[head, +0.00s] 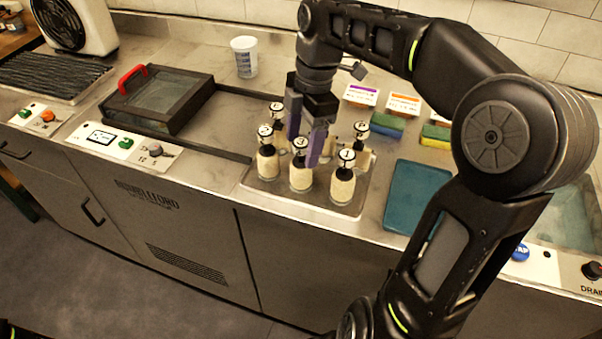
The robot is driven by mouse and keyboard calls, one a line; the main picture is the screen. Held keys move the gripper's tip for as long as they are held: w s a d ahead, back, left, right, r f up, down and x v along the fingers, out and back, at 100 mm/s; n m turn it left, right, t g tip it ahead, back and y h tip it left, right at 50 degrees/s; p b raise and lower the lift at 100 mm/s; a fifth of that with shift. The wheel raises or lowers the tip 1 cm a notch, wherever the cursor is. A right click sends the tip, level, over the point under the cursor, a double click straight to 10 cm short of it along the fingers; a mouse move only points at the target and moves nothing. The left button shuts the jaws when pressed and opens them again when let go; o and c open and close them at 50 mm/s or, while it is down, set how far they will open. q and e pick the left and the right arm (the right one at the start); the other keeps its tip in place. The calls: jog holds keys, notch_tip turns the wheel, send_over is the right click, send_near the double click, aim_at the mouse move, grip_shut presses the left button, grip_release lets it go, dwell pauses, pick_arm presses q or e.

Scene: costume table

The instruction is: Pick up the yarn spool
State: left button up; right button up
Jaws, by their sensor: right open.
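Several cream-coloured pieces with black tops and round white numbered tags stand upright in a shallow metal tray (296,204). They may be the yarn spools, but I cannot tell for sure. The front ones are a left piece (267,164), a middle piece (300,178) and a right piece (342,187); others behind are partly hidden. My right gripper (306,140) points down over the tray among the tops. Its purple-grey fingers are apart, and I see nothing held. Whether they touch a piece is unclear. My left gripper is not in view.
A teal mat (416,196) lies right of the tray. Sponges (388,124) and small cards (361,95) are behind it. A white cup (244,57) stands at the back. A dark lidded box with a red handle (158,100) is at left. The counter's front edge is close.

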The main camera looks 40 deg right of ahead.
aim_at(299, 161)
jog(key=f, duration=0.4)
jog(key=shift+w+a+f, duration=0.15)
jog(key=shift+a+f, duration=0.15)
jog(key=shift+a, duration=0.05)
jog(key=shift+c, duration=0.5)
grip_shut()
dwell(0.6)
